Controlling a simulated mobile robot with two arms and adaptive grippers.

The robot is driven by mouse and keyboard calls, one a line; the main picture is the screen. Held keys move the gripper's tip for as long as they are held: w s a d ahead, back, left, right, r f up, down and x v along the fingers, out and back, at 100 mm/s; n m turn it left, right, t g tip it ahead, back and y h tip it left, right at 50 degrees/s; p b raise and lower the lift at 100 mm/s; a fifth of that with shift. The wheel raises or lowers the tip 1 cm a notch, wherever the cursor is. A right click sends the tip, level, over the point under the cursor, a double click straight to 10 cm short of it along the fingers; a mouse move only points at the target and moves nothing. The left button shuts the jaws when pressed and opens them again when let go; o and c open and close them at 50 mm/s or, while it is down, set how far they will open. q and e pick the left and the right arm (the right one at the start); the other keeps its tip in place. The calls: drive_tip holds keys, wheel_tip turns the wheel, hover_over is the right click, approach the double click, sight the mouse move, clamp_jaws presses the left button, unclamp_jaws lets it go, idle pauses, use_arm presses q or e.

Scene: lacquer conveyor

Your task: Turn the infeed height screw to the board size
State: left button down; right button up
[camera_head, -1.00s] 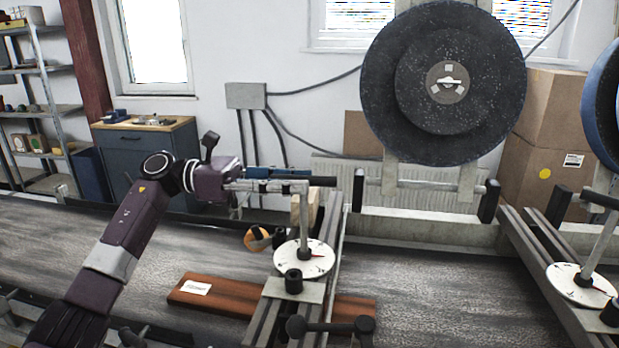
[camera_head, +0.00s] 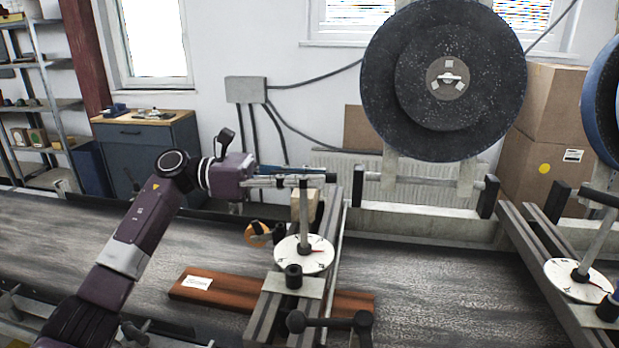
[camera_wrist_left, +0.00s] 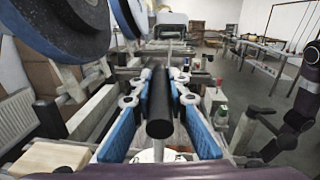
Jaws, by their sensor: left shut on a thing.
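The infeed height screw (camera_head: 304,218) is an upright grey rod rising from a white round dial (camera_head: 290,258) with a red pointer, on a bracket over the conveyor. My left gripper (camera_head: 308,178) is at the top of the screw, reaching in from the left. In the left wrist view its blue fingers are shut on the black crank handle (camera_wrist_left: 160,108), which lies lengthwise between them. A red-brown board (camera_head: 235,293) with a white label lies on the belt, passing under the bracket rails. The dial's marks are too small to read. My right gripper is not in view.
A second screw and dial (camera_head: 578,280) stand at the right. A large dark disc (camera_head: 445,80) stands behind the conveyor. A pale wooden block (camera_head: 298,206) and an orange round thing (camera_head: 258,235) sit close to the screw. The belt (camera_head: 70,225) at left is clear.

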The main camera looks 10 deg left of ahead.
use_arm(q)
drive_tip(key=shift+f+n+t+b, duration=0.15)
drive_tip(key=shift+n+t+b, duration=0.55)
drive_tip(key=shift+t, duration=0.4)
drive_tip(key=shift+w+n+t+y, duration=0.1)
drive_tip(key=shift+n+t+y, duration=0.4)
drive_tip(key=shift+n+t, duration=0.3)
drive_tip(key=shift+r+n+t+y, duration=0.2)
drive_tip(key=shift+n+t+y, duration=0.3)
drive_tip(key=shift+t, duration=0.6)
drive_tip(key=shift+w+a+r+n+t+y+p, duration=0.15)
drive_tip(key=shift+n+t+y+p, duration=0.15)
drive_tip(key=shift+n+t+p, duration=0.35)
drive_tip(key=n+t+y+p, duration=0.2)
drive_tip(key=t+p, duration=0.1)
drive_tip(key=p, duration=0.7)
drive_tip(key=n+t+y+p, duration=0.3)
drive_tip(key=p, duration=0.7)
drive_tip(key=shift+w+a+r+y, duration=0.1)
drive_tip(key=shift+w+y, duration=0.05)
drive_tip(key=shift+y, duration=0.15)
drive_tip(key=shift+f+n+t+y+p, duration=0.3)
drive_tip(key=shift+n+y+p, duration=0.2)
drive_tip(key=shift+p, duration=1.05)
